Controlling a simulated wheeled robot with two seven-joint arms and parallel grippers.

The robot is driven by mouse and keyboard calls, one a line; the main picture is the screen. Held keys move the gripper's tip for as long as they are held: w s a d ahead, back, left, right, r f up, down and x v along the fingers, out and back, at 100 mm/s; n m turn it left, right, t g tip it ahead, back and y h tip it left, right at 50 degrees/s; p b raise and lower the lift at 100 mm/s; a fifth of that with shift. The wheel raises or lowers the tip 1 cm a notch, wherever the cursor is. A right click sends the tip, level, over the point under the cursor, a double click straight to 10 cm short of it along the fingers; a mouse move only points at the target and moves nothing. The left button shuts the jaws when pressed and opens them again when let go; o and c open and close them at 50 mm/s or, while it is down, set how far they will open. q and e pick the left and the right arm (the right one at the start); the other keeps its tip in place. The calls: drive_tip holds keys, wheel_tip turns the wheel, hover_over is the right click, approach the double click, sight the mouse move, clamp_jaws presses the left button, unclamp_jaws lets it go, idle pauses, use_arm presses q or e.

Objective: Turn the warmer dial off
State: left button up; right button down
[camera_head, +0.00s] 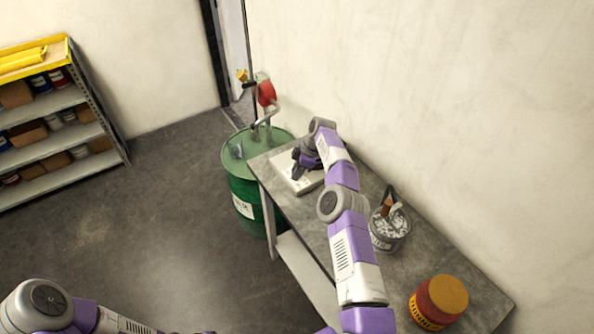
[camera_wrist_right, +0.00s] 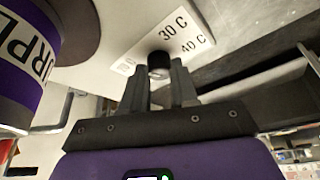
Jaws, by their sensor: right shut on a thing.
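The warmer (camera_head: 281,166) is a flat white unit at the far end of the grey bench. In the right wrist view its white face (camera_wrist_right: 121,43) carries the printed marks 30 C and 40 C. The small black dial (camera_wrist_right: 158,63) sits beside these marks. My right gripper (camera_head: 299,171) is at the warmer. In the wrist view the right gripper's fingers (camera_wrist_right: 160,84) are closed on the dial, one on each side. The dial's pointer cannot be made out. My left arm shows at the lower left of the head view, but its gripper is out of frame.
A purple-labelled can (camera_wrist_right: 22,75) stands close to the gripper. A green drum (camera_head: 243,185) with a pump stands beyond the bench (camera_head: 425,247). A grey can with a brush (camera_head: 388,232) and a red tin (camera_head: 440,300) stand nearer on the bench. Shelves (camera_head: 55,140) are at left.

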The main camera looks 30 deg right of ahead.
idle(0.4)
drive_tip(key=c, duration=0.9)
unclamp_jaws()
drive_tip(key=shift+s+d+r, duration=0.1)
drive_tip(key=shift+d+r, duration=0.1)
drive_tip(key=shift+r, duration=0.3)
drive_tip(key=p+v, duration=0.3)
drive_tip(key=v, duration=0.3)
drive_tip(key=shift+r, duration=0.2)
drive_tip(key=shift+s, duration=0.1)
